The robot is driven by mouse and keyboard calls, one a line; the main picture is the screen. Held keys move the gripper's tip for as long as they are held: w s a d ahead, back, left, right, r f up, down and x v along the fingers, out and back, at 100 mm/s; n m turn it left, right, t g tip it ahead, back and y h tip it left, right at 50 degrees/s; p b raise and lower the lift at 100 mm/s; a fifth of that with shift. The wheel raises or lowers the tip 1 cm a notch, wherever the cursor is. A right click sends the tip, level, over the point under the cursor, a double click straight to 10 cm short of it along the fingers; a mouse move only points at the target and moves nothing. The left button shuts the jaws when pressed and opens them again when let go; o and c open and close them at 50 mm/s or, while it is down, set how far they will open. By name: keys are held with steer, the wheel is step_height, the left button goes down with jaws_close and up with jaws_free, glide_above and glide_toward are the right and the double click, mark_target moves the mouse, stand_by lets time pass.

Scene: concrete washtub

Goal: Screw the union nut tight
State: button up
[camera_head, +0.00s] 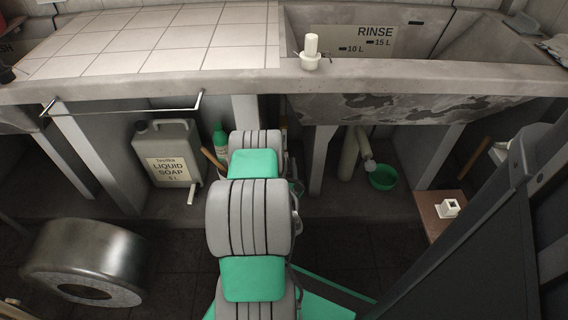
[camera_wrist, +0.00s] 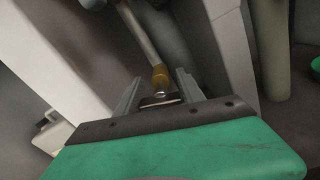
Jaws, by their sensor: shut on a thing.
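In the wrist view, a grey pipe (camera_wrist: 139,30) slants down to a brass-coloured union nut (camera_wrist: 160,77) at its lower end. My gripper (camera_wrist: 160,76) has its two grey fingers on either side of the nut. It is shut on it, though the contact faces are hard to make out. A small shiny piece (camera_wrist: 160,96) shows below the nut, between the fingers. In the head view my arm hides the gripper and nearly all of the nut.
A washtub (camera_head: 430,78) overhangs the work space. Pale supports (camera_wrist: 235,50) stand left and right of the gripper. A soap canister (camera_head: 168,155), a green bottle (camera_head: 219,138), a drainpipe (camera_head: 350,155) and a green bowl (camera_head: 381,178) are below. A metal drum (camera_head: 88,262) lies front left.

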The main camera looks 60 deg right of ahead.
steer(key=m, duration=0.8)
steer(key=shift+s, duration=0.1)
steer(key=m+p, duration=0.1)
steer(key=m, duration=0.2)
steer(key=shift+m, duration=0.3)
steer(key=m, duration=0.4)
steer(key=shift+f+m+p, duration=0.15)
steer(key=shift+m+p, duration=0.15)
steer(key=shift+p, duration=0.1)
steer(key=m+p, duration=0.1)
steer(key=m, duration=0.7)
steer(key=shift+f+p, duration=0.1)
steer(key=shift+p, duration=0.2)
steer(key=m, duration=0.4)
steer(key=shift+m+p, duration=0.3)
steer(key=shift+p, duration=0.1)
steer(key=shift+f+m, duration=0.1)
steer(key=shift+m, duration=1.8)
